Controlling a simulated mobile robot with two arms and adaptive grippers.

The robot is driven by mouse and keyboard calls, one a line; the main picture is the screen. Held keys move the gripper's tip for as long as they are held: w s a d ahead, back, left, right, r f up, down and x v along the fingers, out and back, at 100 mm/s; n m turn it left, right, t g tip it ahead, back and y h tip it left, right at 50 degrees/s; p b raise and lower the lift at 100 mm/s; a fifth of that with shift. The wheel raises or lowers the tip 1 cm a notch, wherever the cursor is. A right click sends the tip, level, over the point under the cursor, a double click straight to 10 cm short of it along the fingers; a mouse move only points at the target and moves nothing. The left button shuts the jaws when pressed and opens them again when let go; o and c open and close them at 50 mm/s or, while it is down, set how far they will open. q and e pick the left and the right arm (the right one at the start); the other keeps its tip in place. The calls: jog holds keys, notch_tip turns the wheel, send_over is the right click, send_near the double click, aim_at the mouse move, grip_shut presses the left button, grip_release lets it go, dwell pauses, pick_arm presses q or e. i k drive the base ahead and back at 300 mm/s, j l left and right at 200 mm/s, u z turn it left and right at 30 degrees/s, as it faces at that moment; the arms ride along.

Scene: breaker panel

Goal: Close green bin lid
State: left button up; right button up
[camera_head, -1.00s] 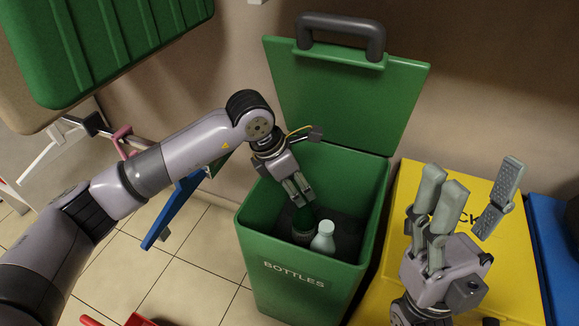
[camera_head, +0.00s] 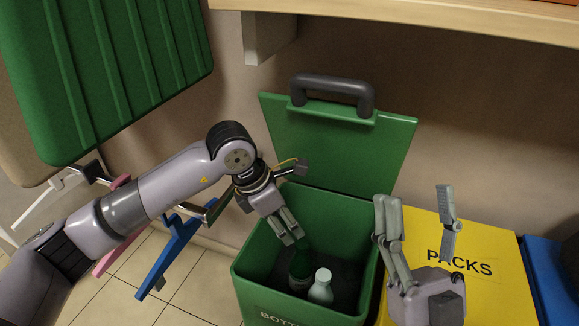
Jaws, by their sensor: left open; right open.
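The green bin (camera_head: 247,272) stands in the middle of the view with its green lid (camera_head: 335,150) raised upright at the back, leaning toward the wall. A dark grey handle (camera_head: 333,88) sits on the lid's upper edge. Inside the bin are a dark green bottle (camera_head: 300,268) and a pale bottle (camera_head: 320,288). My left gripper (camera_head: 291,238) is open and empty, over the bin's opening and in front of the lid. My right gripper (camera_head: 420,225) is open and empty, fingers up, to the right of the bin and in front of the yellow bin.
A yellow bin (camera_head: 490,245) marked PACKS stands right of the green bin, with a blue bin (camera_head: 548,275) beyond it. A wooden shelf (camera_head: 430,22) overhangs at the top. A large green ribbed panel (camera_head: 105,70) fills the upper left. Coloured hangers or brackets (camera_head: 170,255) are at left.

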aim_at(360, 150)
jog(key=k+j, duration=0.25)
jog(key=k, duration=0.25)
jog(key=k+j, duration=0.2)
jog(key=k, duration=0.25)
jog(key=k+j, duration=0.25)
jog(key=k, duration=0.25)
